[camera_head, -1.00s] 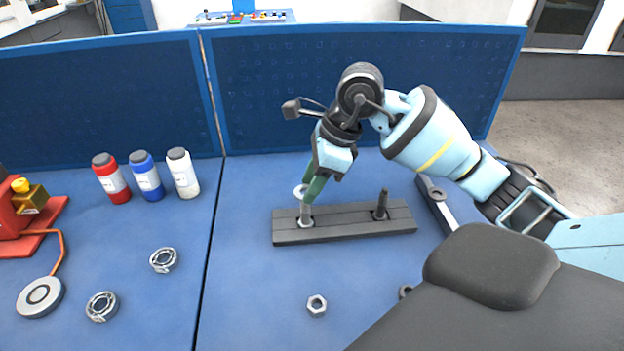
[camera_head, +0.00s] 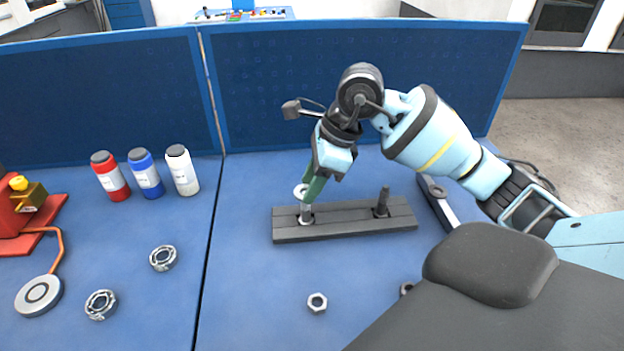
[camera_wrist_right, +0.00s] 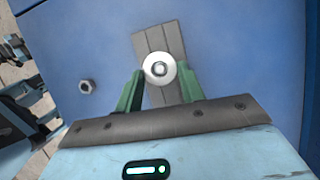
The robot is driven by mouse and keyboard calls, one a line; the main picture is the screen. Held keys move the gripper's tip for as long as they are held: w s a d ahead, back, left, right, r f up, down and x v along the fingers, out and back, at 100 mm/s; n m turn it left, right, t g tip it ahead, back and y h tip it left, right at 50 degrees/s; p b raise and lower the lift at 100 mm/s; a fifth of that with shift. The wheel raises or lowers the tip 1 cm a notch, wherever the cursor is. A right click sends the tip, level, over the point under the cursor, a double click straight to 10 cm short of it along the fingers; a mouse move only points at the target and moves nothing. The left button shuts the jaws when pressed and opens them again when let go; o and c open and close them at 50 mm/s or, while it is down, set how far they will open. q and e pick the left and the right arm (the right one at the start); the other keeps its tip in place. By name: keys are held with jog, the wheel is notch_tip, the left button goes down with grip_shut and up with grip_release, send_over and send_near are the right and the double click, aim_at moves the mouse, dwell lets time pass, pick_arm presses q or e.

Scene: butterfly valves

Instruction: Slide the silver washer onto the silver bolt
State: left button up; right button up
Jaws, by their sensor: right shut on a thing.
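The silver washer (camera_head: 299,191) is held between the green fingertips of my right gripper (camera_head: 312,190). It sits at the top of the silver bolt (camera_head: 306,211), which stands upright at the left end of a dark grey block (camera_head: 345,229). In the right wrist view the washer (camera_wrist_right: 148,69) lies between the fingers of the right gripper (camera_wrist_right: 161,80), and the bolt's end (camera_wrist_right: 160,69) shows through its hole. I cannot tell whether the bolt's tip is inside the hole or just below it. My left gripper is out of view.
A dark bolt (camera_head: 383,200) stands at the block's right end. A loose nut (camera_head: 317,302) lies in front. Two bearings (camera_head: 163,258) and three bottles (camera_head: 147,175) are on the left. A blue panel (camera_head: 350,90) closes off the back.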

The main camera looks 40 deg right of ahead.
jog(key=shift+f, duration=0.35)
dwell(0.4)
jog(key=o, duration=1.1)
jog(key=shift+v, duration=3.95)
